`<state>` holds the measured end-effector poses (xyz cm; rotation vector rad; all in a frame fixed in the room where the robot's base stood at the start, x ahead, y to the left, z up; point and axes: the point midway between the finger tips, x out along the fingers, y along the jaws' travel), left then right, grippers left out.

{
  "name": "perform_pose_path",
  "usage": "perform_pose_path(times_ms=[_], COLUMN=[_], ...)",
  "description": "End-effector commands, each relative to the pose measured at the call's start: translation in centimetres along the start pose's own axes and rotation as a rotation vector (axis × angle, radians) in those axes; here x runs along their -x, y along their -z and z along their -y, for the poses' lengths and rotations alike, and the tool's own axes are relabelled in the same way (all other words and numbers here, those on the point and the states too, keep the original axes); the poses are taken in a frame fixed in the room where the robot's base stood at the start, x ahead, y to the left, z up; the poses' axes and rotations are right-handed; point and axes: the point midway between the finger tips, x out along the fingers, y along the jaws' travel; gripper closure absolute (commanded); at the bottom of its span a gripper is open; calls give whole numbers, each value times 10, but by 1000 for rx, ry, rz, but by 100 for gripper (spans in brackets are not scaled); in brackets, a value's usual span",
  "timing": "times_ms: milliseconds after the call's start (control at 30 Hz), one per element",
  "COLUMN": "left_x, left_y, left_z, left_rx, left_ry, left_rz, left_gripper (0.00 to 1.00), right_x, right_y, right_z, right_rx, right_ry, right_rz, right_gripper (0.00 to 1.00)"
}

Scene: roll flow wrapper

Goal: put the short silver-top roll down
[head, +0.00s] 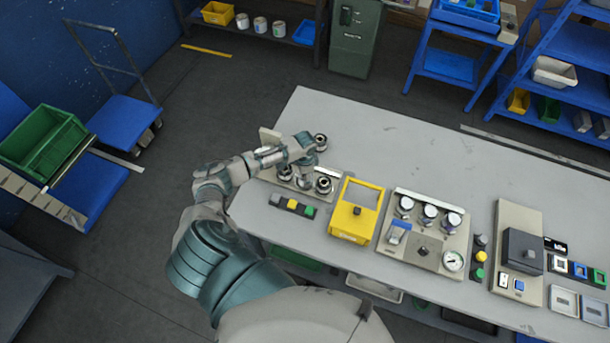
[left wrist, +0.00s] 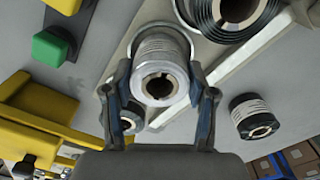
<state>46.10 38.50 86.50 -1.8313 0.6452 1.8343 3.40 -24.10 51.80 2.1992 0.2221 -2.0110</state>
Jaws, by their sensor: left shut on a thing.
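The short silver-top roll (left wrist: 160,66) is between the two fingers of my left gripper (left wrist: 160,92) in the left wrist view, with its hollow core facing the camera. The gripper is shut on it. In the head view the left gripper (head: 303,168) points down over the light grey plate (head: 327,198) at the table's left end, and it mostly hides the held roll. In the wrist view a round rim shows just behind the roll, over the plate (left wrist: 125,55). I cannot tell whether the roll touches the plate. My right gripper is not in view.
A larger dark roll (left wrist: 238,12) stands on the plate close beside the held one. Another dark roll (left wrist: 254,117) stands apart on the table. A small block with coloured buttons (head: 291,206) and a yellow frame (head: 352,222) are near. The table's far side (head: 375,125) is clear.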

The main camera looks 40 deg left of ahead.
Motion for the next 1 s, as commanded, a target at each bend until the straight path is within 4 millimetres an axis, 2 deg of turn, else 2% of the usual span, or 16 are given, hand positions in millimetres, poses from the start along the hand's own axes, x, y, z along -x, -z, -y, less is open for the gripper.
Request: perform_pose_path(times_ms=[33,100,133,400,533,667,900,1000], left_x=[-2,-2,-2,-2,5,26,81,99], left_y=[-1,-1,-1,-1,-1,-1,0,0], left_z=[0,1,1,1,2,1,2,1], left_rx=[1,1,1,1,1,0,0,0], left_ry=[-1,-1,-1,-2,-1,1,3,1], left_rz=[0,0,-1,0,-1,-2,-3,-2], left_gripper=[41,23,18,18,18,18,18,18], right_x=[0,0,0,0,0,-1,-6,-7], right_y=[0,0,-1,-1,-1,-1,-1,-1], right_z=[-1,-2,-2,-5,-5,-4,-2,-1], right_rx=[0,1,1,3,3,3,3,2], right_ry=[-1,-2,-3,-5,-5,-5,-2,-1], right_rz=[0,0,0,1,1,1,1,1], right_gripper=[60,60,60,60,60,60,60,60])
